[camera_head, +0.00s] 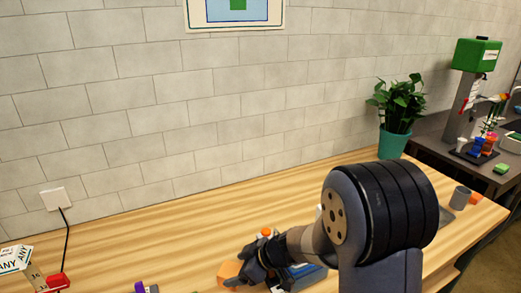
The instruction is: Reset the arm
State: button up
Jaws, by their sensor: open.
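My arm reaches in from the lower right, its large dark joint covering the right-centre of the table. My gripper (256,268) is at its far end, low over the wooden table (150,245) near the bottom edge of the view. It is open. An orange block (230,273) shows right beside the gripper; I cannot tell whether they touch. The fingertips are small and partly hidden.
A potted plant (397,105) stands at the table's back right. A grey cup (460,197) is near the right end. A blue object (305,273) lies beside my gripper, partly hidden. A red item (58,282) is at lower left. The table's back left is clear.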

aim_at(226, 265)
jog(key=x, duration=0.5)
jog(key=shift+a+f+b, duration=0.1)
jog(key=shift+f+b, duration=0.2)
jog(key=shift+b, duration=0.1)
jog(key=shift+w+a+r, duration=0.1)
jog(key=shift+r, duration=0.2)
jog(key=shift+r+p, duration=0.6)
jog(key=shift+r, duration=0.85)
